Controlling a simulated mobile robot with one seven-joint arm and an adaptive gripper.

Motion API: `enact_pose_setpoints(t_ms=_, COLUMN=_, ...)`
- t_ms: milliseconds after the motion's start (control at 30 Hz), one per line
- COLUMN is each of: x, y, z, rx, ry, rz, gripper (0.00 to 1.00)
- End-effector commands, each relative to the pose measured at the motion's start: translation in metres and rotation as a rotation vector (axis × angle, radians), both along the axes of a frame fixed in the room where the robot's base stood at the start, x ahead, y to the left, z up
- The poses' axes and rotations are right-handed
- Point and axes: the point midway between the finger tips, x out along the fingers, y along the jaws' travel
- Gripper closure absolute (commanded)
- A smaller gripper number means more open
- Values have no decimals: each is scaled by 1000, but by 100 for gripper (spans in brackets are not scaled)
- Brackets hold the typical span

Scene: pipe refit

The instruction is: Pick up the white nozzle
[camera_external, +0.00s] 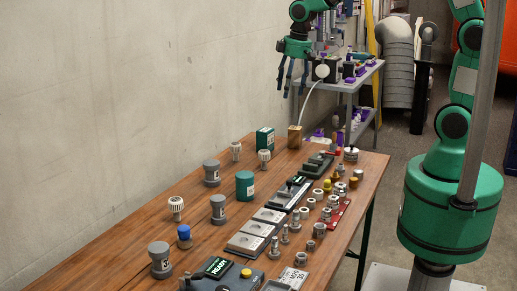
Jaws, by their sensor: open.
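Several white pieces stand on the wooden table, and I cannot tell for sure which is the white nozzle. One white ribbed-headed piece (176,204) stands upright near the left edge. Two smaller white pieces stand farther back, one near the wall (236,150) and one beside the green box (264,156). My gripper (291,86) is at the top middle, fingers pointing down, open with nothing visible between them. It appears well above the table, apart from all these pieces.
The wooden table (130,232) carries grey cylinders (218,208), a green canister (245,185), a green box (265,139) and several metal fittings on its right side. A thin white stalk with a round head (322,71) rises from a brass block (294,138) near my gripper. A concrete wall borders the left.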

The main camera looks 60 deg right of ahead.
Motion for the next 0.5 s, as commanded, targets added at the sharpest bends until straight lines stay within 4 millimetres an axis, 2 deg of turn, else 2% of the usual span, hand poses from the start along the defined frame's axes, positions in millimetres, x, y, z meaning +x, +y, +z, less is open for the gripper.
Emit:
enact_pose_setpoints(t_ms=33, x=12, y=-2, z=-12, rx=0, ry=18, rz=7, gripper=40)
enact_pose_setpoints(t_ms=200, x=48, y=-6, z=-54, rx=-3, ry=66, rz=33, gripper=40)
enact_pose_setpoints(t_ms=500, x=93, y=-14, z=-133, rx=-3, ry=142, rz=76, gripper=40)
